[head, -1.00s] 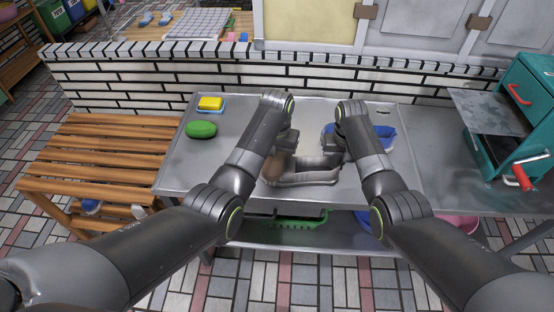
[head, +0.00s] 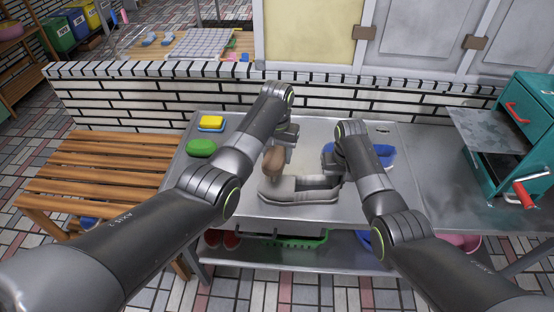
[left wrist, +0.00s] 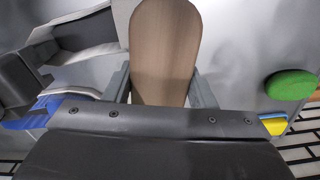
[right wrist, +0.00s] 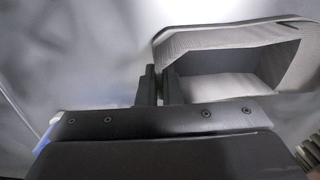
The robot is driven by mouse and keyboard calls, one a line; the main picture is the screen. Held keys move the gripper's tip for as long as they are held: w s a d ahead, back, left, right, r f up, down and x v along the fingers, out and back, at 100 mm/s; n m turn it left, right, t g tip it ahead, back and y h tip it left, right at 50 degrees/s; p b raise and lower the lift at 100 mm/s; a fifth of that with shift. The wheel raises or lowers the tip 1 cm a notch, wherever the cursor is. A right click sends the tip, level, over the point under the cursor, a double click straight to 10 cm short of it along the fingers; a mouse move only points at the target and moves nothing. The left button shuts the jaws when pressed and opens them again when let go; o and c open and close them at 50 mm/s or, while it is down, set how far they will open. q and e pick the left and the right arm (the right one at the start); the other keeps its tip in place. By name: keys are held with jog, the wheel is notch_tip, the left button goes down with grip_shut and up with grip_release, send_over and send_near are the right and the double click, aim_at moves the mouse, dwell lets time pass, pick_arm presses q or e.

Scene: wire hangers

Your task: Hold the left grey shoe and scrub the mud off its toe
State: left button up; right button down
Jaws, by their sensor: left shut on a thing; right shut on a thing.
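The grey shoe (head: 300,192) lies on the metal table with its toe to the left and its opening up. My right gripper (right wrist: 158,85) is shut on the shoe's wall at the opening, near its right end. The shoe also shows in the left wrist view (left wrist: 75,28). My left gripper (left wrist: 160,85) is shut on a brush with a brown wooden back (head: 273,161). The brush hangs just behind the toe end, seemingly apart from it. Its bristles are hidden. I cannot make out mud on the toe.
A green oval thing (head: 201,147) and a yellow and blue sponge (head: 211,123) lie at the table's left. A teal cabinet (head: 535,110) stands at the right. A slatted wooden bench (head: 85,175) is at the left.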

pick_arm(q)
jog(key=shift+r, duration=1.8)
pick_arm(e)
jog(key=c, duration=1.5)
grip_release()
jog(key=shift+r, duration=0.1)
